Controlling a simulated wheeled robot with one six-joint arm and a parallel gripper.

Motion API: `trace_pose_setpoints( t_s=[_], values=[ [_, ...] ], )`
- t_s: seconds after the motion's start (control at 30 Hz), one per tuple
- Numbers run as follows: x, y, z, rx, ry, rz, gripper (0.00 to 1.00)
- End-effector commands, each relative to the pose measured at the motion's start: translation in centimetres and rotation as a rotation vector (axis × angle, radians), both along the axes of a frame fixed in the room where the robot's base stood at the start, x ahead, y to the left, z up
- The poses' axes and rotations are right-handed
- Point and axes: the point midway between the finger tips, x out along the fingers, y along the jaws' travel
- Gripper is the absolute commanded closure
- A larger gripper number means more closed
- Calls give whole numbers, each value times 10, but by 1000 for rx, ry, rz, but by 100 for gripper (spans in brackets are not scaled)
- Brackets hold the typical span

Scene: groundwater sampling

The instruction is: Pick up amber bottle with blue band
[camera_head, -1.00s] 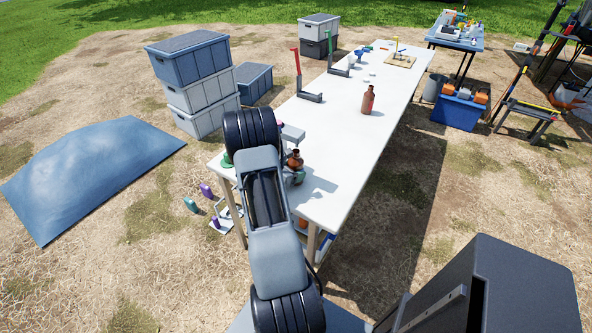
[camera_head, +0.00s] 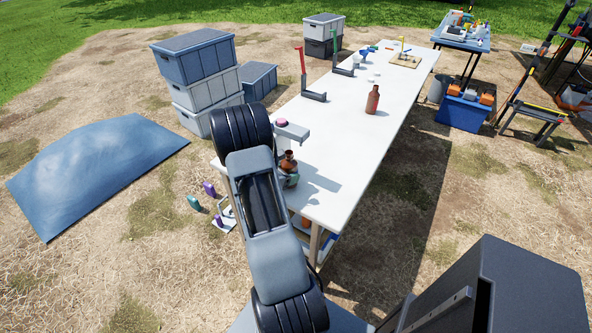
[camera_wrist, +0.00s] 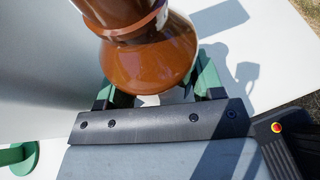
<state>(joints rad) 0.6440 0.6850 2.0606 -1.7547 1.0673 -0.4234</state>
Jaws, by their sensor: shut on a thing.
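An amber bottle (camera_head: 288,160) with a narrow neck is at the near end of the white table (camera_head: 345,130). My gripper (camera_head: 289,179) is shut on it from below my wrist. In the wrist view the glossy brown bottle (camera_wrist: 145,60) sits between the green fingers of my gripper (camera_wrist: 155,88).
Another brown bottle (camera_head: 372,100) stands farther along the table. Red (camera_head: 305,75) and green (camera_head: 338,55) upright holders stand on its left edge. Grey crates (camera_head: 205,90) stack at left, above a blue tarp mound (camera_head: 90,170). A green object (camera_wrist: 18,158) lies at the wrist view's lower left.

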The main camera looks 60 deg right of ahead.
Motion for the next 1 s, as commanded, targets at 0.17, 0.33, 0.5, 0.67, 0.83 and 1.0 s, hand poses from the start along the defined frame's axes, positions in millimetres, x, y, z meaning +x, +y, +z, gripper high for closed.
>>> trace_pose_setpoints(
  t_s=[0.17, 0.33, 0.5, 0.67, 0.83, 1.0],
  values=[
    [11, 35, 0, -1, 0, 4, 77],
    [20, 67, 0, -2, -1, 4, 77],
    [28, 95, 0, -2, 0, 4, 77],
    [33, 114, 0, -2, 0, 2, 77],
    [35, 125, 1, -2, -1, 1, 77],
    [37, 129, -1, -2, 0, 6, 77]
  ],
)
